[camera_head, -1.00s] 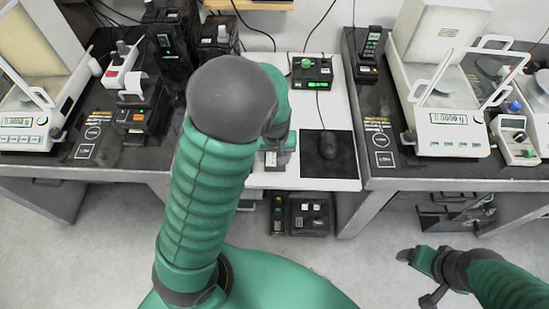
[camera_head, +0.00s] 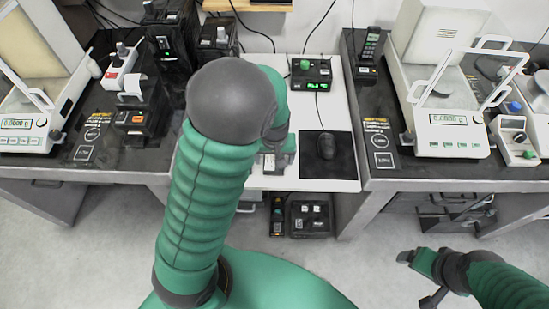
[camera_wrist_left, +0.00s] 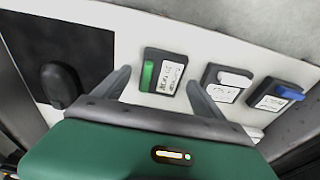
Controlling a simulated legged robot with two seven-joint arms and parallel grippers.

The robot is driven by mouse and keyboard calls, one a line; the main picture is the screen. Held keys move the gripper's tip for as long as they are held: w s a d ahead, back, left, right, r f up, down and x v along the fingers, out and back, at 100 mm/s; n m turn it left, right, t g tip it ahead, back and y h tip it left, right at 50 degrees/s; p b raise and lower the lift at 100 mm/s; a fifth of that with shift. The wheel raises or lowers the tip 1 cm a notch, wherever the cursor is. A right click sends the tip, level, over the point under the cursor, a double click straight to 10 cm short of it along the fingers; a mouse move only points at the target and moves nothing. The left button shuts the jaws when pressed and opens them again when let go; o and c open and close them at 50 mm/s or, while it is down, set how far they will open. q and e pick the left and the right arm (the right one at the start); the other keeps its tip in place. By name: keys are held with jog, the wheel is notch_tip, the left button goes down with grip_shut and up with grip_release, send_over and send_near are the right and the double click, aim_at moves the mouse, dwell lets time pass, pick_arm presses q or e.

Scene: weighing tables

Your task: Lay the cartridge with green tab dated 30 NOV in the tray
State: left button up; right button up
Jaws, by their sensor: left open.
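My left gripper (camera_wrist_left: 160,92) is open over the white table top. In the left wrist view, a dark cartridge with a green tab (camera_wrist_left: 172,73) and a white label lies between its two fingers, not gripped. The label's print is too small to read. A cartridge with a white tab (camera_wrist_left: 228,86) and one with a blue tab (camera_wrist_left: 276,96) lie in a row to its right. In the head view my left gripper (camera_head: 277,152) is partly hidden by my arm. My right gripper (camera_head: 408,257) is low at the right, away from the tables. I cannot identify the tray.
A black device with a green knob (camera_head: 310,71) stands behind. Balances flank the scene, one on the right (camera_head: 447,136).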

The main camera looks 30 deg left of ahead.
aim_at(274, 167)
pick_arm(q)
notch_tip(274, 167, up, 10)
jog(key=s+p, duration=0.1)
jog(key=p, duration=0.2)
jog(key=s+d+m+t+h, duration=0.1)
jog(key=s+d+m, duration=0.5)
jog(key=s+d, duration=0.1)
jog(key=shift+s+d+f, duration=0.2)
jog(key=shift+s+f, duration=0.25)
jog(key=shift+s, duration=0.3)
